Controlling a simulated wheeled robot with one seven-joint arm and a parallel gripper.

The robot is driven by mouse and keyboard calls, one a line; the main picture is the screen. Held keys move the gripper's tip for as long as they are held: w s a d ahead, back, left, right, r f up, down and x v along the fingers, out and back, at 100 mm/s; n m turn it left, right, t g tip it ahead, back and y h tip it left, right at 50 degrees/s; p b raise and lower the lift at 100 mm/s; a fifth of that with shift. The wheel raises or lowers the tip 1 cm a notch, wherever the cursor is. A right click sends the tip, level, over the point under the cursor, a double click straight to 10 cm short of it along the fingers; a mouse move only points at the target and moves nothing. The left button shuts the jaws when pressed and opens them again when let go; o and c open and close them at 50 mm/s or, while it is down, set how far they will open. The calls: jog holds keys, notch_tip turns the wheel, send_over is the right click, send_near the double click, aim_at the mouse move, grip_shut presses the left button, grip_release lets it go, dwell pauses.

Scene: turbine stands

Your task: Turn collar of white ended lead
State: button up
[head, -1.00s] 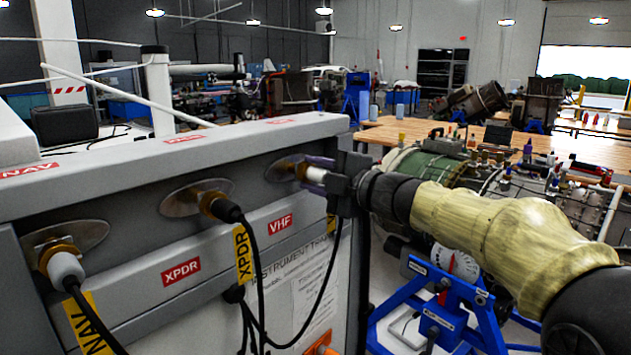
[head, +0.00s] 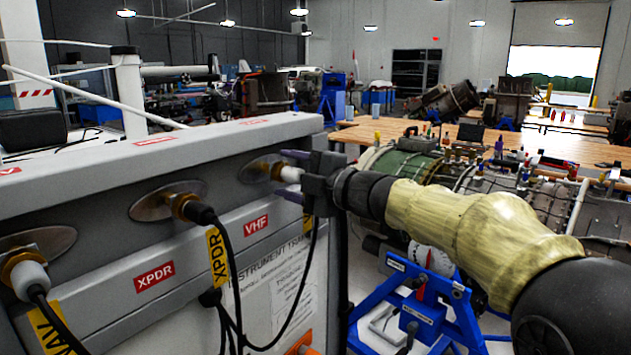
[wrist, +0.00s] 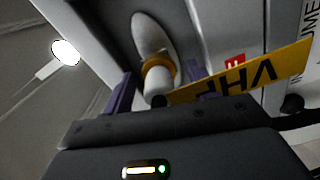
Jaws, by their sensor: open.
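The VHF lead has a white end (head: 290,174) and a brass collar (head: 276,169) on the panel's far socket. In the wrist view the white end (wrist: 157,82) and gold collar (wrist: 168,66) lie between my fingers. My gripper (head: 291,175) is open, its purple fingers above and below the white end, apart from it. In the wrist view my gripper (wrist: 158,92) shows a finger either side. Another white-ended lead, NAV (head: 30,279), sits in the nearest socket with its brass collar (head: 12,263).
The black-ended XPDR lead (head: 200,214) sits between the two white-ended ones. Its cable and yellow tag (head: 217,258) hang down the panel (head: 105,235). The yellow VHF tag (wrist: 245,80) crosses close to a finger. A blue engine stand (head: 440,310) is at right.

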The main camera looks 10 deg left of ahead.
jog(key=b+v, duration=0.3)
jog(key=v, duration=1.4)
jog(key=shift+b, duration=0.3)
jog(key=shift+d+f, duration=0.1)
jog(key=shift+d, duration=0.05)
jog(key=w+d+f+m+t+h+p, duration=0.2)
jog(key=w+d+f+m+t+h, duration=0.75)
jog(key=m, duration=0.65)
jog(key=s+d+f+m+g+h, duration=0.3)
jog(key=d+f, duration=0.1)
jog(key=f, duration=0.3)
jog(key=s+d+f+m+g+h, duration=0.2)
jog(key=s+d+f+m+h, duration=0.15)
jog(key=f, duration=0.35)
jog(key=s+d+f+m+g+p, duration=0.1)
jog(key=s+f+m+g, duration=0.5)
jog(key=s+f, duration=0.8)
jog(key=s+d+g, duration=0.1)
jog(key=s+g, duration=0.1)
jog(key=s, duration=0.1)
jog(key=shift+s+d+g+h+p, duration=0.3)
jog(key=shift+d+g+p, duration=0.05)
jog(key=shift+p, duration=0.05)
